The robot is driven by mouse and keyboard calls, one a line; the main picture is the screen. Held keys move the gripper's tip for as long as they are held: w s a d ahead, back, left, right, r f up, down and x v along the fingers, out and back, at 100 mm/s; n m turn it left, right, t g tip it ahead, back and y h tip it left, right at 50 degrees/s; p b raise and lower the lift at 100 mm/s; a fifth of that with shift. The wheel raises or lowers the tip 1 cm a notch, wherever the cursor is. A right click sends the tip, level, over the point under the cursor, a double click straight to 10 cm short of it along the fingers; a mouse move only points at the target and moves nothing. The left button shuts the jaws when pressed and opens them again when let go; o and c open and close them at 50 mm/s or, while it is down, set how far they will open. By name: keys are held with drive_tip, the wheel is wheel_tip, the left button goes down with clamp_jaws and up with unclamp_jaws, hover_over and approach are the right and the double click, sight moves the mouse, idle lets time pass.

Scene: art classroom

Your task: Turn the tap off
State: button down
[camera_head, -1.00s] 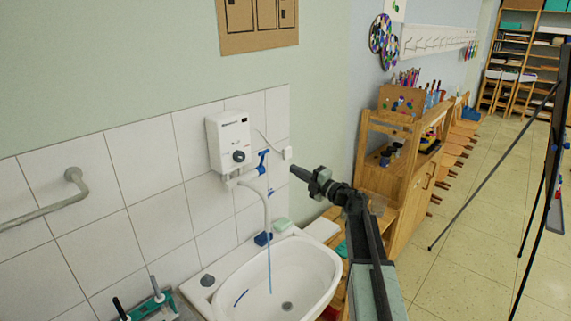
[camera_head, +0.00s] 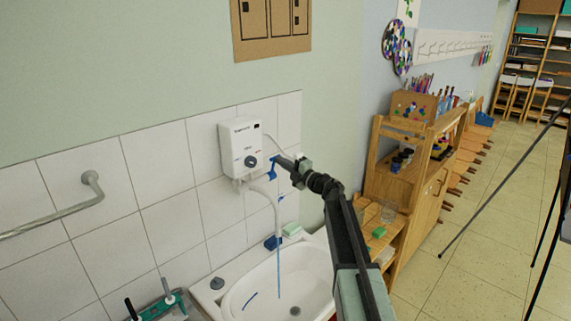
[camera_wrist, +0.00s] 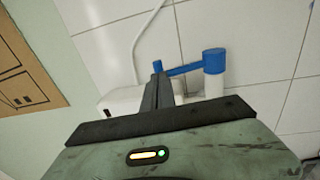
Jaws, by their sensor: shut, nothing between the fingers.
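The tap's blue lever (camera_head: 273,171) sits beside the white water heater (camera_head: 241,147) on the tiled wall. In the wrist view the lever (camera_wrist: 188,68) is a blue bar ending in a round blue knob at the right. A pale curved spout (camera_head: 266,194) comes from under the heater, and a thin blue water stream (camera_head: 279,255) runs from it into the white sink (camera_head: 318,268). My gripper (camera_head: 275,159) is shut and empty, its tip at the lever's upper end. In the wrist view its fingers (camera_wrist: 160,82) reach the lever's left part; I cannot tell whether they touch.
A grey wall rail (camera_head: 70,210) is at the left. A wooden shelf unit (camera_head: 398,203) with paints and brushes stands right of the sink. Open floor (camera_head: 455,255) lies at the right.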

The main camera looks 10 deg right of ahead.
drive_tip(key=w+a+r+p, duration=0.2)
drive_tip(key=shift+w, duration=0.35)
drive_tip(key=shift+s, duration=0.1)
